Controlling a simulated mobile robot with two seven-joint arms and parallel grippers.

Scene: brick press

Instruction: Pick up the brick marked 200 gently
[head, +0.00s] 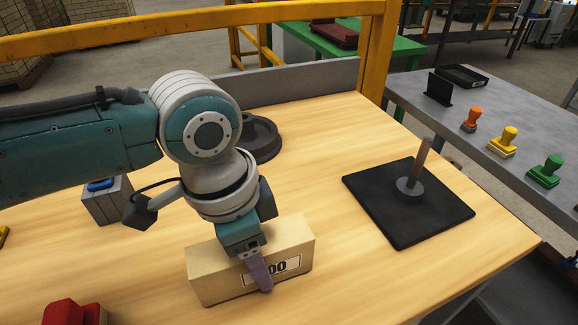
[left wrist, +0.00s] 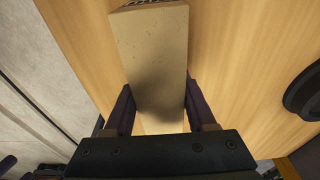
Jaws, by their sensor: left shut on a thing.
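A tan brick (head: 215,279) stands on its long side on the wooden table, at the front middle of the head view. Its front label ends in "00"; a finger covers the first digit. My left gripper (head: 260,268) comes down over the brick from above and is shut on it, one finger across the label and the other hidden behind. In the left wrist view the brick (left wrist: 155,55) lies between both fingers of the gripper (left wrist: 158,95). I cannot tell whether its underside touches the table. My right gripper is not in view.
A black mat (head: 440,225) with a wooden-handled tool (head: 417,170) lies to the right. A round black dish (head: 265,137) and a grey box (head: 105,207) are behind; a red object (head: 72,312) is front left. A grey side table holds orange, yellow and green stamps (head: 546,171).

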